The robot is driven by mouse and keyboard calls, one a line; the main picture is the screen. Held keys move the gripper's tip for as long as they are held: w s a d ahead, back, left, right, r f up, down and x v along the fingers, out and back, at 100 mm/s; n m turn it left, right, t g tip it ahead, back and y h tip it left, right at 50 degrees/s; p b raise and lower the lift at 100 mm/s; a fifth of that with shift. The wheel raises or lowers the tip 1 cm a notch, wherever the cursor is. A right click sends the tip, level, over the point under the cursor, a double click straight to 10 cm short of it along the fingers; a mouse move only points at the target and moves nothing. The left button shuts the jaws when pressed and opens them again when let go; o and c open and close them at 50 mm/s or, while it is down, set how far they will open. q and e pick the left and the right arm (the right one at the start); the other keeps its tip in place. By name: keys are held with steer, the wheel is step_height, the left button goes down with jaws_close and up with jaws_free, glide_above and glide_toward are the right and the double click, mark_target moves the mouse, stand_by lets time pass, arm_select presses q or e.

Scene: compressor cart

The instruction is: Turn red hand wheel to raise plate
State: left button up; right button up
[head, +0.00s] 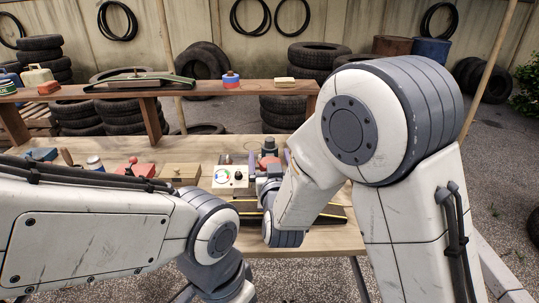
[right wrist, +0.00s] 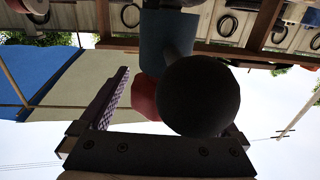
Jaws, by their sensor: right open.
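My right gripper (head: 270,164) is over the back of the workbench, its two purple fingers spread apart. A small reddish part (head: 270,161) shows between them, mostly hidden by the gripper; I cannot tell whether it is the hand wheel. In the right wrist view, the open right gripper (right wrist: 165,118) has a dark round knob (right wrist: 200,95) in front of it, covering most of one finger. A red rounded part (right wrist: 145,97) and a blue-grey block (right wrist: 163,42) lie behind the knob. No contact is clear. I cannot make out the plate. My left gripper is out of view.
A white box with a round dial (head: 230,180) stands left of the right gripper on the wooden bench (head: 130,153). A yellowish box (head: 180,173) and a red item (head: 134,168) are farther left. A raised wooden shelf (head: 205,89) runs behind, carrying tools.

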steer(key=shift+w, duration=0.1)
steer(key=c, duration=1.4)
